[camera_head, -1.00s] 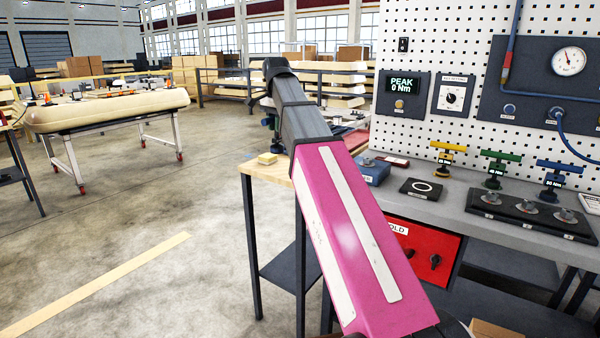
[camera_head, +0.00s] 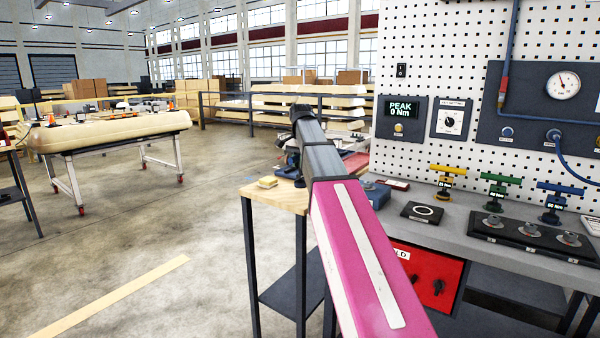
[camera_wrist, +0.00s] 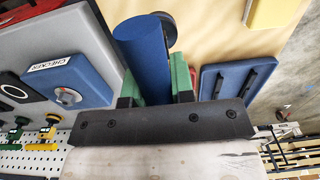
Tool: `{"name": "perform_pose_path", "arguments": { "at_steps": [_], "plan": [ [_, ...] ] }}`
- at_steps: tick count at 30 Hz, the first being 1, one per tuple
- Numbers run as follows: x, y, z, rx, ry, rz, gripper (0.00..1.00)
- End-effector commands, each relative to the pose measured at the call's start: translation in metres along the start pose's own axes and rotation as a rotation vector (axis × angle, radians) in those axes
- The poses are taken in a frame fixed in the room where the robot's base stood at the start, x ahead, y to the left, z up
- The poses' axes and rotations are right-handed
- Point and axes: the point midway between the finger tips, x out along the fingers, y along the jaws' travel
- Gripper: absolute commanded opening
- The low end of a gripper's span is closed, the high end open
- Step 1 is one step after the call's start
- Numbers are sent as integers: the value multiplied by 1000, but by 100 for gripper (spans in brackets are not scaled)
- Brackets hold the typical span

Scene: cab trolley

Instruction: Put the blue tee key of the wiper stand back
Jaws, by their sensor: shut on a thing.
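In the wrist view my gripper (camera_wrist: 156,82) has its green pads shut on a thick blue cylinder (camera_wrist: 141,52), which appears to be the grip of the blue tee key. A dark round part shows just beyond it. The far end of the key and whatever is under it are hidden. A blue plate with two black strips (camera_wrist: 235,82) lies to the right of the gripper on a light wooden top. In the head view my arm hides most of the gripper and the held thing above the wooden table (camera_head: 275,197).
A yellow block (camera_head: 267,182) lies on the wooden table.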

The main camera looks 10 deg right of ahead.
Motion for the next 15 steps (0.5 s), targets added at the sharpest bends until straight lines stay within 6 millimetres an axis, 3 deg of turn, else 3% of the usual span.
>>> {"name": "perform_pose_path", "arguments": {
  "at_steps": [7, 14, 15],
  "plan": [
    [32, 1, 1, 1, -1, 1, 0],
    [34, 1, 1, 1, 0, -1, 0],
    [34, 1, 1, 1, 0, 0, 36]
  ]
}}
